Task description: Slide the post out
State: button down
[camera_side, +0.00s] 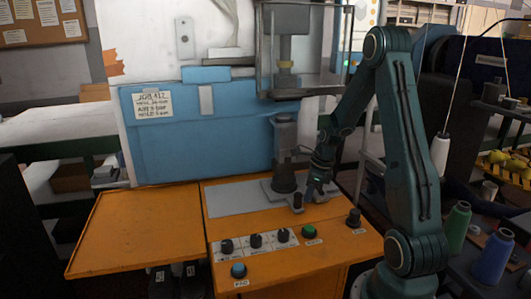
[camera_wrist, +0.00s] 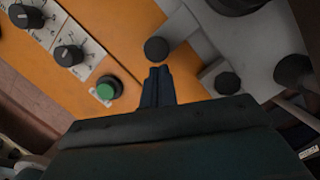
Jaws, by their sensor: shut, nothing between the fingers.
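A small dark upright post (camera_side: 298,202) stands at the front edge of a light grey fixture plate (camera_side: 268,190) on the orange machine top. In the wrist view a round dark top, apparently the same post (camera_wrist: 156,48), shows just past my fingertips. My gripper (camera_side: 314,196) is low over the plate, to the right of the post in the side view. In the wrist view my gripper (camera_wrist: 158,72) has its two dark fingers together with nothing between them. The fingers look close to the post; I cannot tell whether they touch it. The post's lower part is hidden in the wrist view.
A tall grey cylinder (camera_side: 285,150) stands on the plate behind the post, under a clear-walled press housing (camera_side: 305,50). Black knobs (camera_side: 256,240), a green button (camera_side: 309,231) and a blue one (camera_side: 238,270) line the front. The orange side shelf (camera_side: 130,230) is bare.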

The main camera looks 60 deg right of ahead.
jog(key=w+a, duration=1.3)
jog(key=shift+w+a, duration=0.15)
jog(key=shift+w, duration=0.15)
dwell(0.3)
jog(key=shift+s+d, duration=0.2)
jog(key=shift+s, duration=0.6)
jog(key=s, duration=0.2)
jog(key=s+d, duration=0.1)
jog(key=shift+r, duration=0.3)
jog(key=v, duration=0.9)
jog(key=shift+r, duration=0.2)
jog(key=shift+a, duration=0.1)
